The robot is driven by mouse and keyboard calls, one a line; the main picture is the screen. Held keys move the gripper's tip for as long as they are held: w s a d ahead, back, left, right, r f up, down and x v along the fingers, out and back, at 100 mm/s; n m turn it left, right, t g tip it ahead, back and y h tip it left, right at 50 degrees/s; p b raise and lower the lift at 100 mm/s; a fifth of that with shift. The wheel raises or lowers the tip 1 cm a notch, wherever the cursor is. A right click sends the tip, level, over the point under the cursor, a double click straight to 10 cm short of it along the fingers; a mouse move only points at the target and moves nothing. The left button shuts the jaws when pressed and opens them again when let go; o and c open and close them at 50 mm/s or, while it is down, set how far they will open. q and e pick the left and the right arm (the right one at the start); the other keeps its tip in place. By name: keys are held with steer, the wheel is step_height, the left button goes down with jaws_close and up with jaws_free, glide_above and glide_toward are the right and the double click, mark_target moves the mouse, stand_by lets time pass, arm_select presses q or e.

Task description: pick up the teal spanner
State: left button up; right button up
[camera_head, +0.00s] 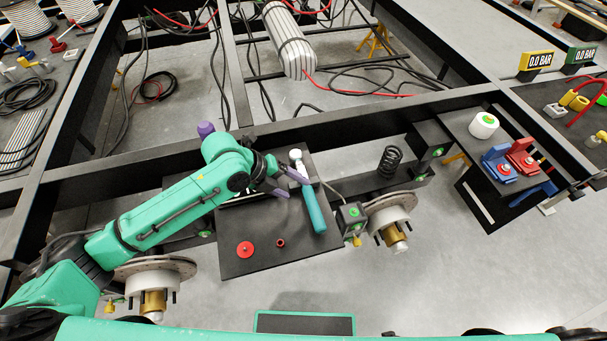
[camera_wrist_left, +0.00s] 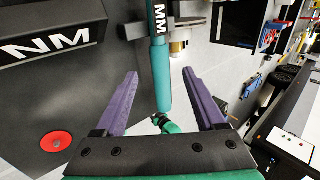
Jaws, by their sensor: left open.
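The teal spanner (camera_head: 314,210) lies at the right edge of a dark plate in the head view, its teal handle pointing toward me. In the left wrist view the spanner (camera_wrist_left: 160,60) runs down from the top edge, with white "MM" lettering, and its lower end appears between the finger lines. My left gripper (camera_head: 287,184) is at the far end of the handle, with purple fingers spread. In the left wrist view the gripper (camera_wrist_left: 160,78) is open, one finger on each side of the spanner. I cannot tell whether it touches. My right gripper is out of view.
The dark plate (camera_head: 260,255) holds a red disc (camera_head: 245,249) and a small red ring (camera_head: 280,243). A black coil spring (camera_head: 390,161) and a brake hub (camera_head: 391,222) are to the right. Black chassis beams (camera_head: 110,174) surround the area. Grey floor is open in front.

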mark_target(306, 193)
arm_select(q)
steer(key=p+x, duration=0.1)
steer(key=x, duration=0.5)
steer(key=shift+d+f, duration=0.2)
steer(key=shift+f, duration=0.1)
jaws_close()
steer(key=shift+w+r, duration=0.15)
stand_by(0.8)
